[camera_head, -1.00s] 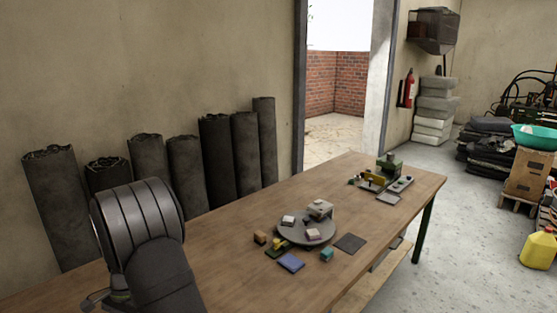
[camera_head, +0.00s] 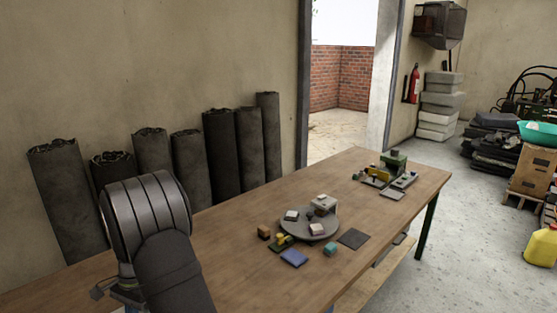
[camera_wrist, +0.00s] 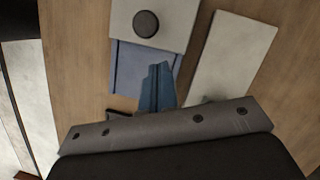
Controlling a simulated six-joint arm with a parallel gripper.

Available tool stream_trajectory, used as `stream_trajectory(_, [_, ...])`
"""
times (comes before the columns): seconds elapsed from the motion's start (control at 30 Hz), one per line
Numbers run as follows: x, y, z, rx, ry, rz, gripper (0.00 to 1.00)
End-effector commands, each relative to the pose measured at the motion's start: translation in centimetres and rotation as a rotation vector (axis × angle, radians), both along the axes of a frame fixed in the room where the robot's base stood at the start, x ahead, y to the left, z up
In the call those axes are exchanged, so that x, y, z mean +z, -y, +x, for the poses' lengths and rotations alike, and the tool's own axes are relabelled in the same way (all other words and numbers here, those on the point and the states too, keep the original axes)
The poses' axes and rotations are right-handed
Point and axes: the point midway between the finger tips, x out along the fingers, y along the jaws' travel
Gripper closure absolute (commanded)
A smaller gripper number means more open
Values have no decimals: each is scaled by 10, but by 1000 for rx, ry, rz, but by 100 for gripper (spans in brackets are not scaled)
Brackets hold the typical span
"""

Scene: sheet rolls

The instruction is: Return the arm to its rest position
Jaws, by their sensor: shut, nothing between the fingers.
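My arm (camera_head: 145,220) stands at the lower left of the head view, over the near left part of the wooden table (camera_head: 225,255). In the wrist view my gripper (camera_wrist: 158,70) shows as narrow blue fingers, shut together with nothing between them. Below the fingers in that view lie a blue-grey piece (camera_wrist: 128,72), a pale plate with a dark round knob (camera_wrist: 146,23) and a white panel (camera_wrist: 232,58). I cannot tell how far the fingertips are above them. In the head view the fingers cannot be made out.
A round grey disc (camera_head: 308,234) with small blocks sits mid-table, by a blue pad (camera_head: 294,258) and a dark square (camera_head: 353,238). Several dark rolls (camera_head: 220,155) lean on the wall behind. Table between disc and device is clear.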

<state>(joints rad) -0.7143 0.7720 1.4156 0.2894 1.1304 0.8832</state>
Motion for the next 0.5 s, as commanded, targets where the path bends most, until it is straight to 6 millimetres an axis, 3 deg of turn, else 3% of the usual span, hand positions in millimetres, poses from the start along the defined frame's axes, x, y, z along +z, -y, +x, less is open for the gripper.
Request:
stream_trajectory(0.1, [17, 6, 18, -1, 4, 3, 100])
stream_trajectory(0.5, [94, 13, 41, -1, 5, 2, 100])
